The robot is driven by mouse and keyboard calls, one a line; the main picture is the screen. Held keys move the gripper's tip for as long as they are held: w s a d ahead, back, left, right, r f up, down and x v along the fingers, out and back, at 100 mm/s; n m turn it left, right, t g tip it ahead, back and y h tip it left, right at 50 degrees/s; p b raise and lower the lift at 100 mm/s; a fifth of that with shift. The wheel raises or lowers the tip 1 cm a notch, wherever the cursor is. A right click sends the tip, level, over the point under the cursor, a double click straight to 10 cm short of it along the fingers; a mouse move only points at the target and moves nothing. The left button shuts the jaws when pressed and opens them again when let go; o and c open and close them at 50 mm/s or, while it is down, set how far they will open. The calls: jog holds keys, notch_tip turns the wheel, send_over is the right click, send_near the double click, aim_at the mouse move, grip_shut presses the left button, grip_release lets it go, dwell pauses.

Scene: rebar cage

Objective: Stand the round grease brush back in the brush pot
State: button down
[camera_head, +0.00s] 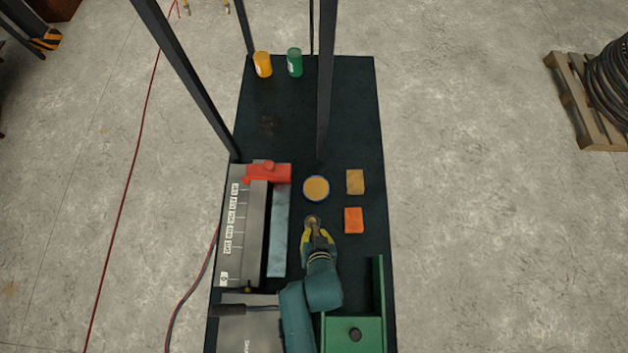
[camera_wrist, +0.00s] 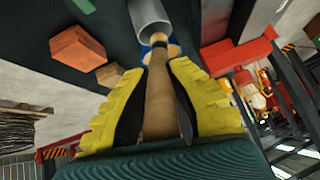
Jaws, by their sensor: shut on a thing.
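My gripper (camera_head: 318,236) is shut on the brush's tan wooden handle (camera_wrist: 160,103), between its yellow fingers. The handle points away from my wrist toward a grey open cylinder (camera_wrist: 149,14), which looks like the brush pot. In the head view the pot's grey rim (camera_head: 308,219) shows just beyond my fingertips. The brush's dark far end overlaps the pot's mouth in the wrist view. I cannot tell whether it is inside or just above it, and the bristles are not clear.
A blue-rimmed round tin (camera_head: 316,188) lies beyond the pot. A tan block (camera_head: 355,181) and an orange block (camera_head: 354,220) lie right. A grey machine with a red part (camera_head: 268,172) stands left. Dark posts (camera_head: 326,85) rise from the bench. Orange (camera_head: 262,64) and green (camera_head: 295,62) cans stand far back.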

jog(key=shift+f, duration=1.3)
jog(key=shift+f, duration=0.2)
jog(key=c, duration=1.2)
grip_release()
jog(key=shift+o, duration=0.2)
jog(key=shift+r, duration=0.1)
